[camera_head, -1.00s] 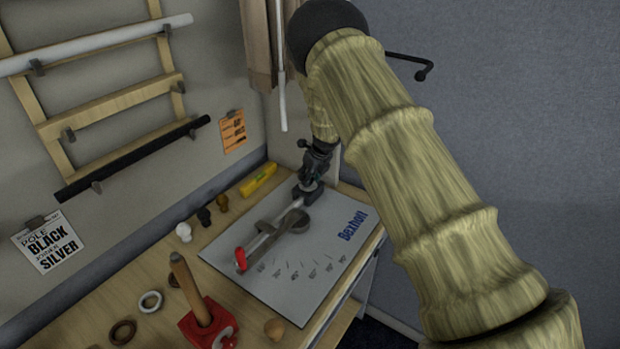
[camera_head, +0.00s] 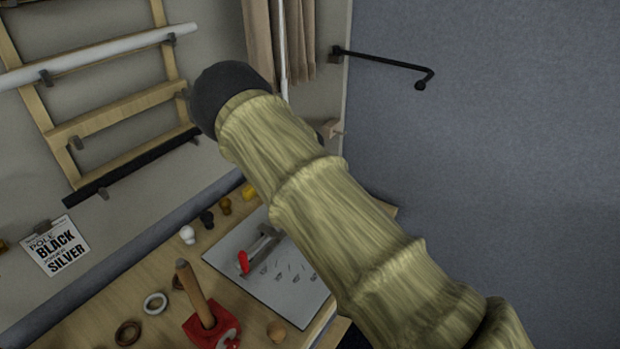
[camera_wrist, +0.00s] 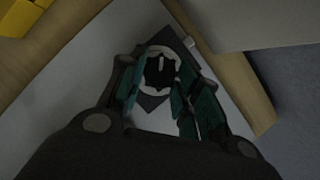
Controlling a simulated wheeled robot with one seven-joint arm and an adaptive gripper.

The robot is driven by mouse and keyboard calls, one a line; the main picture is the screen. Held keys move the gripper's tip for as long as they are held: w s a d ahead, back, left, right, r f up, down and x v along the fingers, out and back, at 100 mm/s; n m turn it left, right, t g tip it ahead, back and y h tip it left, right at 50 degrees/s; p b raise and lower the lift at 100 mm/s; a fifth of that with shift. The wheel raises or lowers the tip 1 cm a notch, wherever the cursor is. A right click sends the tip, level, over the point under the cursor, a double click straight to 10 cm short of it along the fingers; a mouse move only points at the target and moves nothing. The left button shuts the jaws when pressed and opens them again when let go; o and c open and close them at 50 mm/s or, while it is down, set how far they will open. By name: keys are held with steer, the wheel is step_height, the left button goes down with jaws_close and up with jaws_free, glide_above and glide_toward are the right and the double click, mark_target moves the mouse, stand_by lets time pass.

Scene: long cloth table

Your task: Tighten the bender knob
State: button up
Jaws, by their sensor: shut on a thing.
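The bender stands on a pale printed board (camera_head: 285,294); its red-tipped lever (camera_head: 243,262) and part of its grey body (camera_head: 262,243) show in the head view. The far end of the bender is hidden behind my arm, and my gripper is hidden there too. In the wrist view, my gripper (camera_wrist: 160,88) has its teal-padded fingers on either side of the dark bender knob (camera_wrist: 160,71) and is shut on it. A pale ring shows around the knob, with a grey plate beneath.
A yellow object (camera_wrist: 22,17) lies near the board. Several small knobs, including a white one (camera_head: 187,234), stand left of it. A red block with a wooden handle (camera_head: 196,292) and rings (camera_head: 155,303) are nearer. A black wall rod (camera_head: 385,62) juts out at right.

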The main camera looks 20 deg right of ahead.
stand_by(0.4)
steer(key=o, duration=1)
steer(key=shift+o, duration=0.2)
steer(key=shift+r, duration=0.1)
steer(key=v, duration=0.7)
